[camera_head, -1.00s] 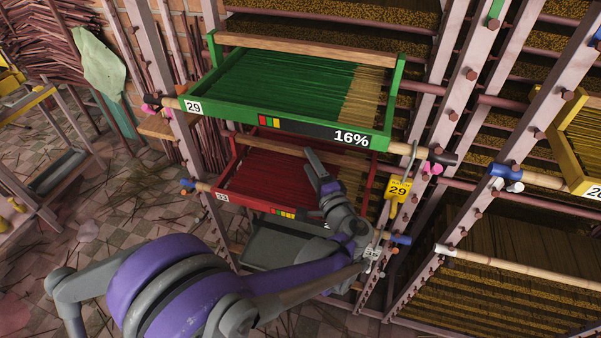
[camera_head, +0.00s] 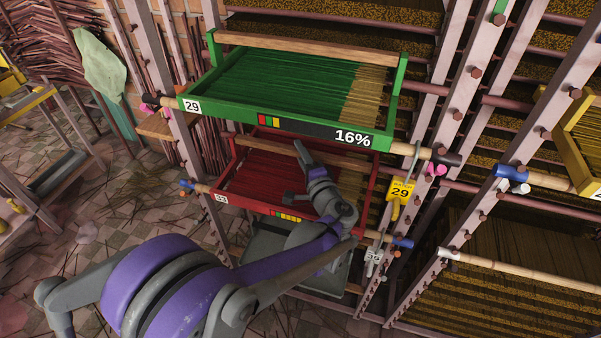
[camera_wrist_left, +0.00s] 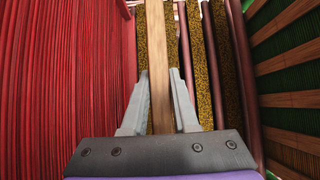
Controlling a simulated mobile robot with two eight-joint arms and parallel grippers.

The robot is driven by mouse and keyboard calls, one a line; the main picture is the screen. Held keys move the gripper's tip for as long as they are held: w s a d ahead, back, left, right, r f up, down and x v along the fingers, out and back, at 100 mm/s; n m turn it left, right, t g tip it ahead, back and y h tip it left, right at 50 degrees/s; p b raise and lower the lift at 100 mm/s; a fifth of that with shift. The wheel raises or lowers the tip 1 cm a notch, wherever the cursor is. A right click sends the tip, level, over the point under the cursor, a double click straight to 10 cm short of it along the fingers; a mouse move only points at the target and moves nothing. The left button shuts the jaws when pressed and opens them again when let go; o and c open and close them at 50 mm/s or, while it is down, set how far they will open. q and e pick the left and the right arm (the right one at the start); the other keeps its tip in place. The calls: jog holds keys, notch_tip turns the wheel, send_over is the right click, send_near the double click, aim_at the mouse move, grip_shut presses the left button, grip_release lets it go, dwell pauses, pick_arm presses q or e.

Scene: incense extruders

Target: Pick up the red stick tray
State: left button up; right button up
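The red stick tray (camera_head: 232,196), labelled 33, hangs in the rack below the green tray. Its red sticks fill the left of the left wrist view (camera_wrist_left: 65,80). My left gripper (camera_head: 291,172) is over the red tray, under the green one. In the left wrist view its two fingers (camera_wrist_left: 162,72) are apart, with a pale wooden bar (camera_wrist_left: 158,40) running between them. The bar looks like the red tray's handle, and gaps show beside it. My forearm hides part of the tray's front. My right gripper is not in view.
The green tray (camera_head: 290,119), marked 29 and 16%, sits close above. A yellow tag (camera_head: 399,190) and a grey tag (camera_head: 374,258) hang at the right. Rack posts (camera_head: 455,105) stand right of the trays. Open floor (camera_head: 110,225) lies at the left.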

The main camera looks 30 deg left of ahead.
pick_arm(q)
grip_shut()
jog(key=shift+r, duration=0.1)
dwell(1.1)
jog(key=shift+s+r+p, duration=0.25)
jog(key=shift+r+p, duration=0.2)
jog(key=shift+r, duration=0.1)
notch_tip(320, 180, up, 6)
jog(key=shift+r+p, duration=0.25)
jog(key=shift+p, duration=0.95)
jog(key=s+d+p, duration=0.1)
jog(key=s+d, duration=0.1)
jog(key=s, duration=0.7)
jog(key=s+d+p, duration=0.1)
jog(key=s+d, duration=0.1)
jog(key=s, duration=0.8)
jog(key=shift+d+f, duration=0.3)
jog(key=shift+f, duration=0.05)
jog(key=shift+s+a, duration=0.1)
